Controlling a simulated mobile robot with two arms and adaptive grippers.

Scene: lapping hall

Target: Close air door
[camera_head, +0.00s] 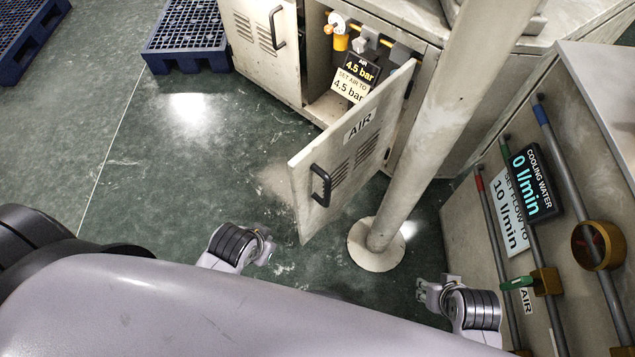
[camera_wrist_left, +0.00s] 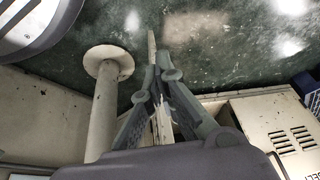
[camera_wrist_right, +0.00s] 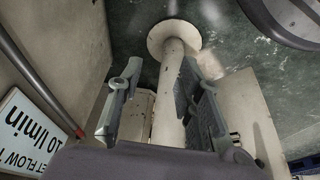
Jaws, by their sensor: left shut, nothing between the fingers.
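The air door (camera_head: 352,150) stands open in the head view. It is a beige panel with an AIR label, slots and a black handle (camera_head: 320,186). Its hinge side is at the cabinet (camera_head: 420,40); its free edge points toward me. My left gripper (camera_head: 267,246) is left of and nearer than the free edge. In the left wrist view the fingers (camera_wrist_left: 158,72) are shut and empty, with the thin edge of the door (camera_wrist_left: 152,45) showing behind them. My right gripper (camera_head: 425,292) is right of the pole's foot; in the right wrist view its fingers (camera_wrist_right: 160,72) are apart and empty.
A beige pole (camera_head: 425,130) on a round foot stands just right of the door. Cooling-water pipes and a flow display (camera_head: 537,180) are at the right. Another door (camera_head: 262,38) stands at the upper left, near blue pallets (camera_head: 187,35). Floor left of the air door is clear.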

